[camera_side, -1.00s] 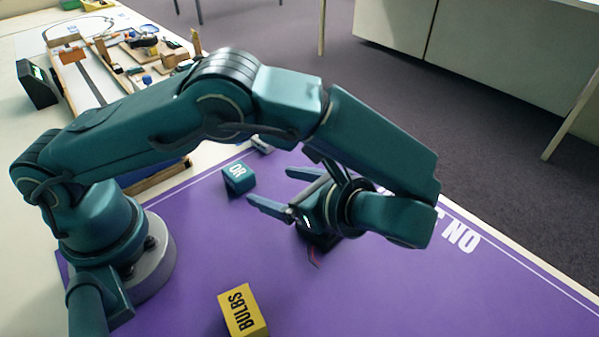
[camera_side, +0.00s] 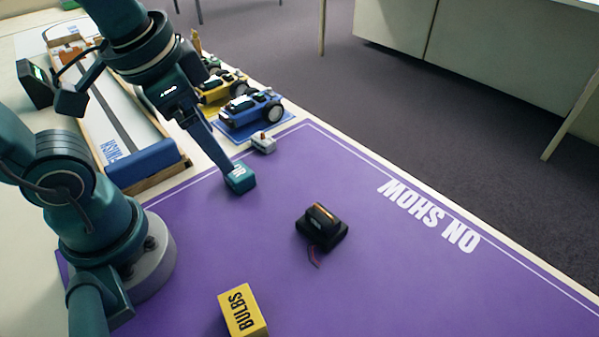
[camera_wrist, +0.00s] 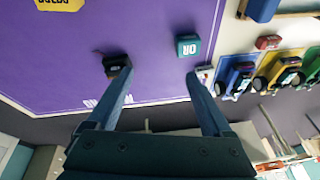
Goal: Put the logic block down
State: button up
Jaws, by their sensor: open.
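The logic block (camera_side: 241,181) is a small teal cube with white "OR" lettering. It sits on the purple mat (camera_side: 370,270), left of the middle in the side view. In the wrist view, the logic block (camera_wrist: 188,46) lies just beyond the right fingertip, not between the fingers. My gripper (camera_side: 227,164) points down at the block's near-left top edge in the side view, and I cannot tell if it touches. In the wrist view, my gripper (camera_wrist: 160,72) is open with nothing between its fingers.
A black battery holder (camera_side: 321,228) and a yellow "BULBS" box (camera_side: 242,311) stand on the mat. A small white switch (camera_side: 263,143) is just behind the block. Blue (camera_side: 250,107) and yellow (camera_side: 221,86) wheeled cars stand further back. The mat's right side is clear.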

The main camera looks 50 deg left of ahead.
jog(key=shift+s+n+t, duration=0.35)
jog(key=shift+n+t, duration=0.55)
jog(key=shift+n, duration=0.3)
